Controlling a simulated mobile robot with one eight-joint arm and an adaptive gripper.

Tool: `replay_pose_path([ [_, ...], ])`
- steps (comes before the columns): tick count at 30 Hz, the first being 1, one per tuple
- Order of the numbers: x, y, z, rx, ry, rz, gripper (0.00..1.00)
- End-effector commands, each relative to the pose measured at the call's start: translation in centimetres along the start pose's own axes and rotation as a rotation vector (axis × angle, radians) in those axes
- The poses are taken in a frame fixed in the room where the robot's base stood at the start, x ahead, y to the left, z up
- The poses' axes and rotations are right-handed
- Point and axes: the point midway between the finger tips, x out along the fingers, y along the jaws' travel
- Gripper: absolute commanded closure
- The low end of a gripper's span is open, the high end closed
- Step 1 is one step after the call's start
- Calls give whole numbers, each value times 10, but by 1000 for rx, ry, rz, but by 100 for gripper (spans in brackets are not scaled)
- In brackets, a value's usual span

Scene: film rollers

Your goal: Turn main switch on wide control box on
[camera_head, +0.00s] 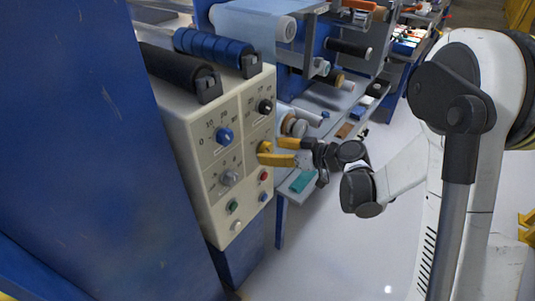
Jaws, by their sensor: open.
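The wide control box (187,117) is a cream box at the left centre, its front panel facing right. The panel bears a blue knob (224,136), a black knob (265,106) and a grey knob (229,178) with printed scales. A yellow piece (265,146) shows at the panel's right part, by my fingertips; I cannot tell surely whether it is a knob. Which control is the main switch cannot be read. My gripper (270,153), with yellow fingers, is open at the panel's right side, fingers pointing left. Whether it touches the panel is unclear.
Green (232,207), red (263,176), blue (262,197) and white (236,226) buttons sit low on the panel. Black (178,68) and blue (214,48) rollers lie on top. A blue wall (75,130) fills the left. Light floor (320,255) is clear below my arm.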

Motion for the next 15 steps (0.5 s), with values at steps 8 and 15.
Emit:
replay_pose_path([
  [8, 23, 0, 0, -1, -1, 1, 33],
  [15, 24, 0, 0, 0, -1, 1, 33],
])
